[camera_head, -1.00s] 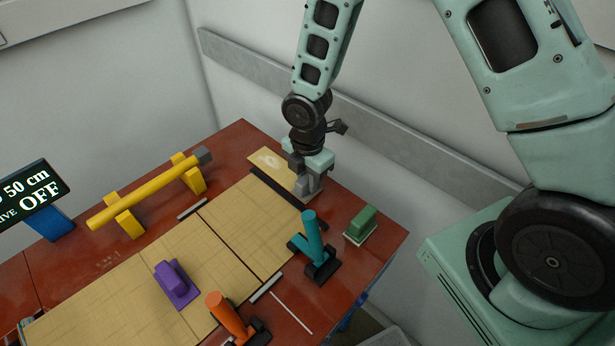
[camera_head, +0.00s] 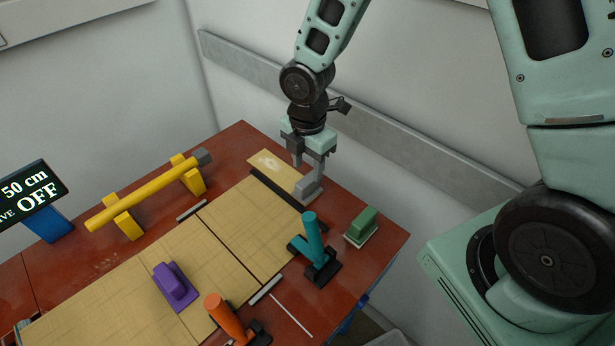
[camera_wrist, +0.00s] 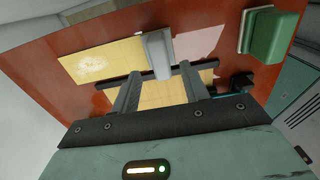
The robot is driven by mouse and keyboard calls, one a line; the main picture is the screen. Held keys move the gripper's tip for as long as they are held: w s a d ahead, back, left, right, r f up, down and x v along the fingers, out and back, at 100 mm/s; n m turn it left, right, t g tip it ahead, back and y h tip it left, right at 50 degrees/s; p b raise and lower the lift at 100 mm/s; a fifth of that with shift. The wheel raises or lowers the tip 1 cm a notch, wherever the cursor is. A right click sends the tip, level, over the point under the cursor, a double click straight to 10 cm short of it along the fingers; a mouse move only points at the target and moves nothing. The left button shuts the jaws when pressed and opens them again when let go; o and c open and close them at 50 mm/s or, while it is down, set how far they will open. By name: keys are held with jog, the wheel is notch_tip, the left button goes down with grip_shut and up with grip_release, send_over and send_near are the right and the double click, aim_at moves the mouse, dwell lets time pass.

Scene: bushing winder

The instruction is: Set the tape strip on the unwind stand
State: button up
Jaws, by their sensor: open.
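My gripper (camera_head: 309,172) is open and empty, fingers down, just above a grey block (camera_head: 309,188) at the table's far right corner. In the wrist view the grey block (camera_wrist: 158,52) lies just beyond the gap between my fingertips (camera_wrist: 161,76), at the edge of a pale yellow piece (camera_wrist: 102,58) with a whitish patch. That pale piece (camera_head: 268,163) lies past a dark bar (camera_head: 285,200). A thin white strip (camera_head: 291,315) lies near the front edge. I cannot tell for sure which things are the tape strip and the unwind stand.
Tan sheets (camera_head: 250,225) cover the table's middle. A yellow bar (camera_head: 150,195) rests on yellow supports at the back left. A teal-handled tool (camera_head: 314,240), green block (camera_head: 361,225), orange-handled tool (camera_head: 224,317) and purple block (camera_head: 175,285) stand around.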

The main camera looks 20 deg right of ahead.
notch_tip(320, 180, up, 6)
jog(key=s+a+r+m, duration=0.3)
jog(key=s+m, duration=0.4)
jog(key=s, duration=0.3)
jog(key=s+a+r+m, duration=0.3)
jog(key=s+r+m, duration=0.3)
jog(key=s, duration=0.5)
jog(key=shift+a+r+m+y, duration=0.15)
jog(key=shift+m+y, duration=0.15)
jog(key=shift+m, duration=0.6)
jog(key=shift+c, duration=0.2)
